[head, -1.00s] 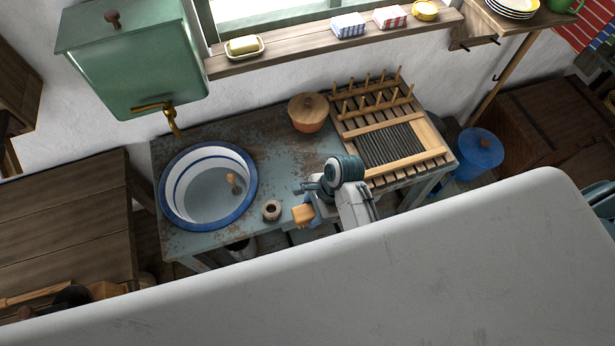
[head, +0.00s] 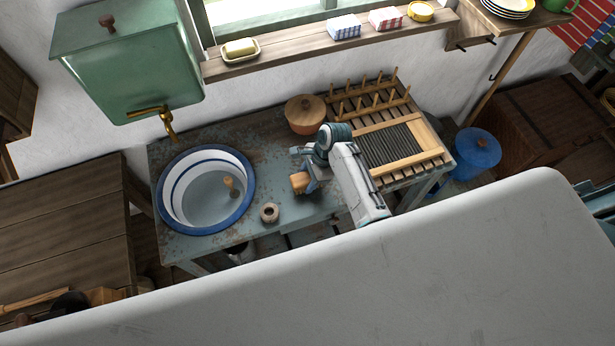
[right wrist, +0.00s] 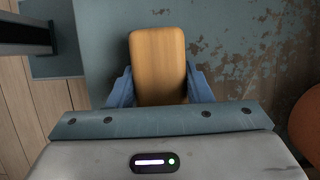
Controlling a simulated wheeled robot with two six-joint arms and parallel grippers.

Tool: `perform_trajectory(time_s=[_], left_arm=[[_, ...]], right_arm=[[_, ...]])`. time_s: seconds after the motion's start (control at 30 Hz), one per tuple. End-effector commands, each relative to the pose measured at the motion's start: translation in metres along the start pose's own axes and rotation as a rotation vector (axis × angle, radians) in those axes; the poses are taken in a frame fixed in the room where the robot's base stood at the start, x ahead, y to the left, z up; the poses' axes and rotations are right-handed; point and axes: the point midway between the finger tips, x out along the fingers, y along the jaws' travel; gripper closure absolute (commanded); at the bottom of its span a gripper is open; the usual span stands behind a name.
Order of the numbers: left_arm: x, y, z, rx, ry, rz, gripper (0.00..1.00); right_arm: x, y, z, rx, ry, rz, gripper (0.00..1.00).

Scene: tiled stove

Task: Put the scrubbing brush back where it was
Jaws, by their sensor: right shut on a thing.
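The scrubbing brush, a yellow-brown wooden block (head: 299,183), is held in my right gripper (head: 306,181) over the front of the worn blue-grey washstand (head: 275,170). In the right wrist view the brush (right wrist: 157,62) sits between the two blue fingers of my right gripper (right wrist: 158,86), its smooth wooden face toward the camera. Its underside is hidden, and I cannot tell whether it touches the top. My left gripper is not in view.
A blue-rimmed white basin (head: 247,205) with a small wooden-looking item (head: 229,182) inside is left of the gripper. A small round wooden pot (head: 269,212) stands between. A lidded orange pot (head: 304,122) is behind, and a slatted rack (head: 404,163) is right.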

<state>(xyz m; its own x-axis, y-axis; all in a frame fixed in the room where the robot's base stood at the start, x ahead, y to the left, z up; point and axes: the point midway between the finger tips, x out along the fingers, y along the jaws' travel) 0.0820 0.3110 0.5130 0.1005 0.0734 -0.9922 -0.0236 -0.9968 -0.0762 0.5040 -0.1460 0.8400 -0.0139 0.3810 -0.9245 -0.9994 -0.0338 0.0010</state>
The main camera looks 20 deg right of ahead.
Motion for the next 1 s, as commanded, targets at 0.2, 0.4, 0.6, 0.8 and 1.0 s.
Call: perform_trajectory(time_s=[0.2, 0.4, 0.6, 0.8, 1.0], left_arm=[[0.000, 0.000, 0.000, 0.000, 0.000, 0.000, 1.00], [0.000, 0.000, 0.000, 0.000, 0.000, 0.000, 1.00], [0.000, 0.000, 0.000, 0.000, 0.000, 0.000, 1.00], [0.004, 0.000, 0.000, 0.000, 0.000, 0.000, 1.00], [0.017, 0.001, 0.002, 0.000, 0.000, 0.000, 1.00]], right_arm=[[0.000, -0.001, 0.000, -0.001, 0.000, -0.001, 0.76], [0.001, 0.000, 0.000, -0.001, 0.000, -0.002, 0.33], [0.001, 0.000, 0.000, -0.001, 0.000, -0.001, 0.33], [-0.009, -0.001, -0.001, -0.001, 0.001, -0.004, 0.33], [-0.044, -0.001, -0.002, -0.003, 0.002, -0.007, 0.33]])
